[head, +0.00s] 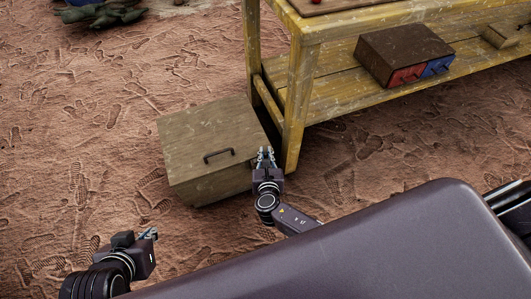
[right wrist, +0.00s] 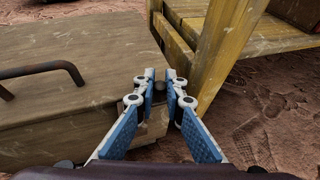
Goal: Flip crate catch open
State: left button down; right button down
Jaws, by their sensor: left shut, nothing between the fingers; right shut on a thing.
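The wooden crate (head: 200,125) stands on the ground with its lid shut, left of the yellow bench. A dark bar handle (head: 219,155) is on it; the handle also shows at the left of the right wrist view (right wrist: 40,69). My right gripper (head: 266,153) is at the crate's right edge, near the bench leg. In the right wrist view its blue-padded fingers are closed around a small dark piece, the crate catch (right wrist: 160,86), at the crate's corner; the fingers partly hide it. My left gripper (head: 150,234) is shut and empty, low at the left, away from the crate.
The yellow bench (head: 300,85) stands close to the crate's right side, its leg just beyond my right gripper. A brown box with red and blue drawers (head: 405,55) sits on its lower shelf. Bare reddish ground lies left of the crate.

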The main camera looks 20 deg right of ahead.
jog(key=c, duration=2)
grip_release()
jog(key=v, duration=1.2)
jog(key=shift+s, duration=0.1)
jog(key=shift+d, duration=0.1)
